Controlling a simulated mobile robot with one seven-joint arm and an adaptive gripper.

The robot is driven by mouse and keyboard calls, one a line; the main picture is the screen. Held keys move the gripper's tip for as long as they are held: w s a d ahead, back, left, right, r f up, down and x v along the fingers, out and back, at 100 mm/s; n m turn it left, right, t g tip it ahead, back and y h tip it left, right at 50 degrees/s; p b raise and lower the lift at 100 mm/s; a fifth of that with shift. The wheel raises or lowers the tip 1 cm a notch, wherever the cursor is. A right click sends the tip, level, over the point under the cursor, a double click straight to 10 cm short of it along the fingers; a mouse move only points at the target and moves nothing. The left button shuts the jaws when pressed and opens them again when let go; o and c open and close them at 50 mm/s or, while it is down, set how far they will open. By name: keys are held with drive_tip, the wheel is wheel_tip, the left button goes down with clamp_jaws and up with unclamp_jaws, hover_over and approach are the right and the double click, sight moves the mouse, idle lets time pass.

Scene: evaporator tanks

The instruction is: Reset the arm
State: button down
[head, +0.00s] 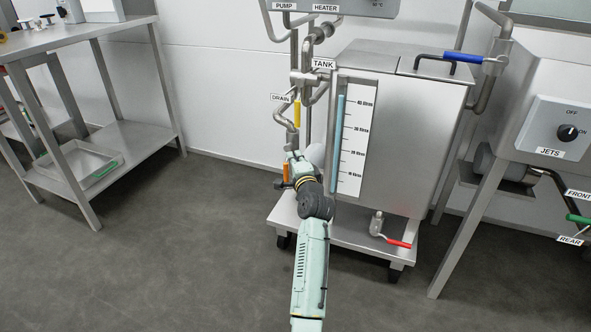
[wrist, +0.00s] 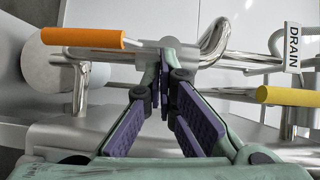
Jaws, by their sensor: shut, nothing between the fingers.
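My arm reaches forward to the left side of the tank (head: 405,150). My gripper (head: 293,160) is small and partly hidden by my own wrist in the head view. In the wrist view my gripper (wrist: 164,72) has its purple-padded fingers meeting at the tips, with nothing between them. The fingertips overlap the pipework in the picture; I cannot tell whether they touch it. An orange handle (wrist: 82,38) lies to the left of the tips, apart from them. A yellow handle (wrist: 290,96) lies to the right, below the DRAIN label (wrist: 292,47).
A red-handled valve (head: 398,243) sits low on the tank's cart. A blue handle (head: 434,57) is at the upper right. A steel table (head: 65,38) stands at left, and a JETS control box (head: 560,128) at right. Open grey floor lies at the front left.

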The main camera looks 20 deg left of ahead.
drive_tip(key=shift+r, duration=0.5)
